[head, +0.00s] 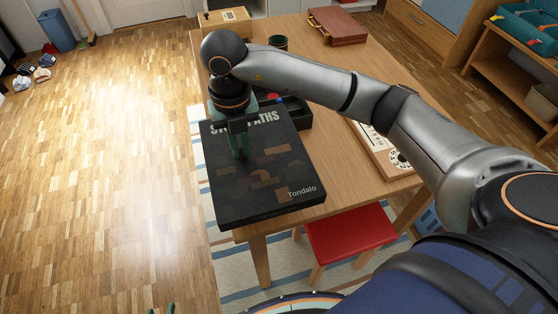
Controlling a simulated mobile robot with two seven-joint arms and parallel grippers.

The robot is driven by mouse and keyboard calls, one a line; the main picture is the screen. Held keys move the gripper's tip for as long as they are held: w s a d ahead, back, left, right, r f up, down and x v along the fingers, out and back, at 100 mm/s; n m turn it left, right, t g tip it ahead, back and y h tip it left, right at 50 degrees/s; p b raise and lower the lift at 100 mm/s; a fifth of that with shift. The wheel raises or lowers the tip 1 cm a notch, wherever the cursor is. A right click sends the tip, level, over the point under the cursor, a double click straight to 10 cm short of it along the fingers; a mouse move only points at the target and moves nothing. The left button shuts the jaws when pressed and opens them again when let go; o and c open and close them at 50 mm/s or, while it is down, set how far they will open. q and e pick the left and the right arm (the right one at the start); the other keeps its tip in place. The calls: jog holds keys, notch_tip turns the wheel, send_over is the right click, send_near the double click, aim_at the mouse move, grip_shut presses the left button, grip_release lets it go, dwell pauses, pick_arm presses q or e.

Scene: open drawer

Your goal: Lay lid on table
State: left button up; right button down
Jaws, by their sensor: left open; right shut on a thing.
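The lid (262,182) is a dark game-box top with "PATHS" and "Tondalo" printed on it. It is face up over the front left corner of the table (330,170), reaching past the table's left edge. Whether it touches the tabletop is unclear. My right gripper (241,150) points down and is shut on the lid; the exact grip is hard to see. The open box base (299,117), with coloured pieces inside, is behind the lid and partly hidden by it and my arm. Only the green fingertips of my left gripper (161,310) show at the bottom edge, open and away from the lid.
A white number board (384,152) lies on the table's right side, partly under my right arm. A dark green cup (278,42), a brown case (338,26) and a wooden box (224,20) are at the back. A red stool (350,232) stands at the front.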

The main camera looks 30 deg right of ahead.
aim_at(270, 150)
jog(key=d+f, duration=0.2)
jog(key=d, duration=0.1)
jog(key=s+d+f, duration=0.1)
jog(key=d+f, duration=0.2)
jog(key=shift+s+f, duration=0.1)
jog(key=shift+s, duration=0.1)
jog(key=shift+s+d+f, duration=0.1)
jog(key=shift+d+f, duration=0.45)
jog(key=shift+f, duration=0.15)
jog(key=shift+d+f, duration=0.2)
jog(key=shift+f, duration=1.6)
jog(key=shift+f, duration=0.1)
jog(key=c, duration=1.4)
grip_release()
jog(key=o, duration=0.4)
jog(key=shift+o, duration=0.2)
notch_tip(270, 150, up, 12)
jog(key=shift+r, duration=0.15)
